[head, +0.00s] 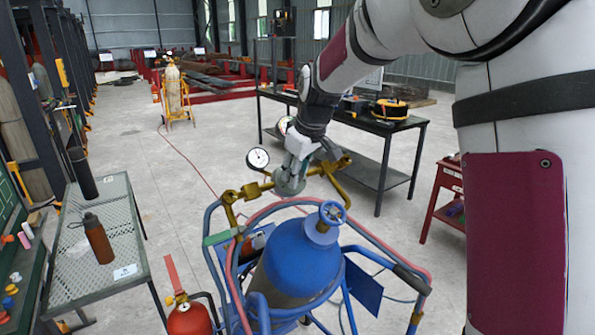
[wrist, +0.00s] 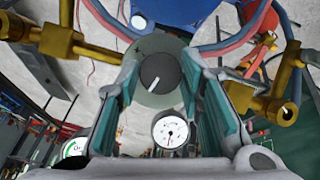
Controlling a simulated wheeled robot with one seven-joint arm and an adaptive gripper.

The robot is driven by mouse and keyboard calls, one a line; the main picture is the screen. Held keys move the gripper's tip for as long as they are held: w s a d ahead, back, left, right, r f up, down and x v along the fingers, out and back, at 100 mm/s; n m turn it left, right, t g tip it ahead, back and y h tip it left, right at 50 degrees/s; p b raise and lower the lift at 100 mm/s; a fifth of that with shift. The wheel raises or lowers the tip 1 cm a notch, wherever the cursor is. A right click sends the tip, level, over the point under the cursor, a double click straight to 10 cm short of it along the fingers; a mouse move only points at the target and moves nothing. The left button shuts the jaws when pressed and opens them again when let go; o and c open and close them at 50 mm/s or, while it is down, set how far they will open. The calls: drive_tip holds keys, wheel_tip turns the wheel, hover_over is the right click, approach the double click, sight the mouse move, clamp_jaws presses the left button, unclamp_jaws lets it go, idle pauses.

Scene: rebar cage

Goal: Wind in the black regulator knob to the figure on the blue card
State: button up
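The black regulator knob (wrist: 160,73) shows in the wrist view, round and dark with a white pointer line slanting to its lower left. It sits on a grey-green round body (wrist: 158,42), which also shows in the head view (head: 289,186). My gripper (wrist: 161,60) is open, with one finger on each side of the knob and gaps between the fingers and its dark face. In the head view my gripper (head: 298,160) is over the regulator. A dark blue panel (head: 363,287) hangs on the cart's right side; I cannot read any figure on it or tell if it is the card.
A white gauge (wrist: 170,132) shows between my fingers; another gauge (head: 258,158) stands left of the regulator. Brass pipes (head: 330,165) and a red hose run close by. The blue cylinder (head: 300,262) stands in its cart below. A mesh table (head: 95,240) is left, a dark bench (head: 350,118) behind.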

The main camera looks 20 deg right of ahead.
drive_tip(key=shift+o, duration=1.4)
drive_tip(key=shift+r, duration=0.15)
drive_tip(key=v, duration=1.1)
drive_tip(key=shift+s+r, duration=0.2)
drive_tip(key=shift+r, duration=0.1)
drive_tip(key=s+f+m, duration=0.3)
drive_tip(key=s, duration=1.2)
drive_tip(key=s+f+m, duration=0.3)
drive_tip(key=s, duration=1.2)
drive_tip(key=shift+s+a+f+m+h, duration=0.3)
drive_tip(key=shift+a+f+m+h, duration=0.1)
